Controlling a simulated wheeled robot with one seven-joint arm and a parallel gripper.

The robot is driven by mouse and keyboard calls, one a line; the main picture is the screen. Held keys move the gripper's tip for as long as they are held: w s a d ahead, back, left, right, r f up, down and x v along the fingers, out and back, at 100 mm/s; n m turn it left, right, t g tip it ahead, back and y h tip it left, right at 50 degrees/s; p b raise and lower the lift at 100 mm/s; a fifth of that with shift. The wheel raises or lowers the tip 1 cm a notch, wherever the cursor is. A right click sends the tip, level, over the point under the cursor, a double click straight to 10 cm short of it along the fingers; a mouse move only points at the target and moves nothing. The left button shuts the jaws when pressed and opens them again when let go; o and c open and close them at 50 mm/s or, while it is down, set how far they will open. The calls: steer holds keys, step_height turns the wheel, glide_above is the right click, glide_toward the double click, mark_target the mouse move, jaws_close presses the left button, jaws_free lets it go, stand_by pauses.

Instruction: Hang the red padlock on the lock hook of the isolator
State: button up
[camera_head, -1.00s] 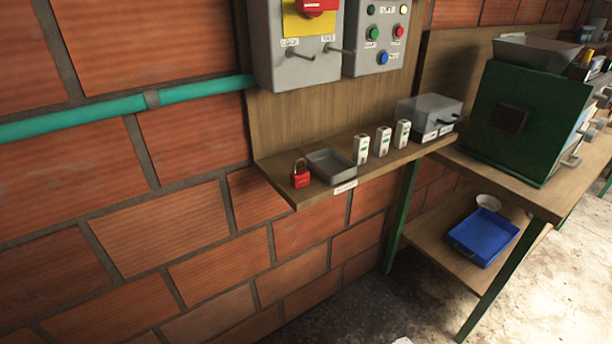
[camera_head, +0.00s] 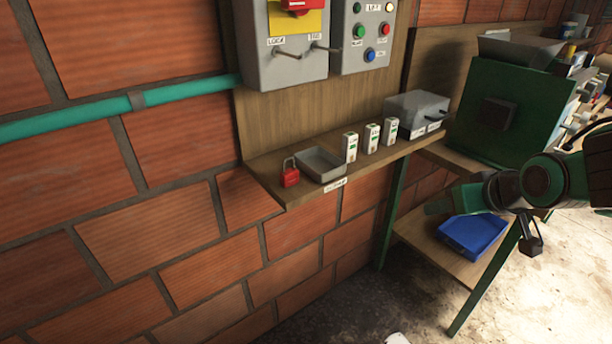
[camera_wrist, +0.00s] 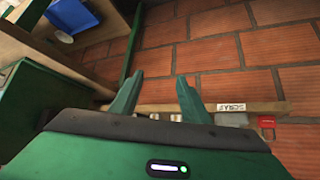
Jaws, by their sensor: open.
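The red padlock (camera_head: 290,177) stands at the left end of the wooden shelf, its shackle up. A small red patch at the right of the wrist view (camera_wrist: 267,122) appears to be it. The isolator (camera_head: 284,66) is a grey box on the board above, with a yellow plate and a red handle cut off at the top. A peg labelled LOCK (camera_head: 289,54), seemingly the lock hook, juts from its front; a second peg is to its right. My gripper (camera_wrist: 158,97) is open and empty, its green fingers apart. In the head view it is right of the shelf, far from the padlock.
A button panel (camera_head: 362,50) adjoins the isolator. A green machine (camera_head: 500,110) and blue tray (camera_head: 470,238) are at the right. The space before the left wall is clear.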

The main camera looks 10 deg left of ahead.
steer(key=a+r+n+y, duration=0.2)
steer(key=a+n+y, duration=0.1)
steer(key=a, duration=0.9)
steer(key=n+t+y, duration=0.1)
steer(key=n+y, duration=0.2)
steer(key=y, duration=0.1)
glide_toward(293, 175)
steer(key=x, duration=0.5)
steer(key=shift+w+f, duration=0.2)
steer(key=shift+f, duration=0.2)
steer(key=shift+a+r+x, duration=0.1)
steer(key=shift+r+x, duration=0.05)
steer(key=shift+x, duration=1.25)
steer(key=shift+a+r+x, duration=0.1)
steer(key=shift+x, duration=1.3)
steer(key=shift+s, duration=0.1)
steer(key=c, duration=0.9)
steer(key=shift+r, duration=0.1)
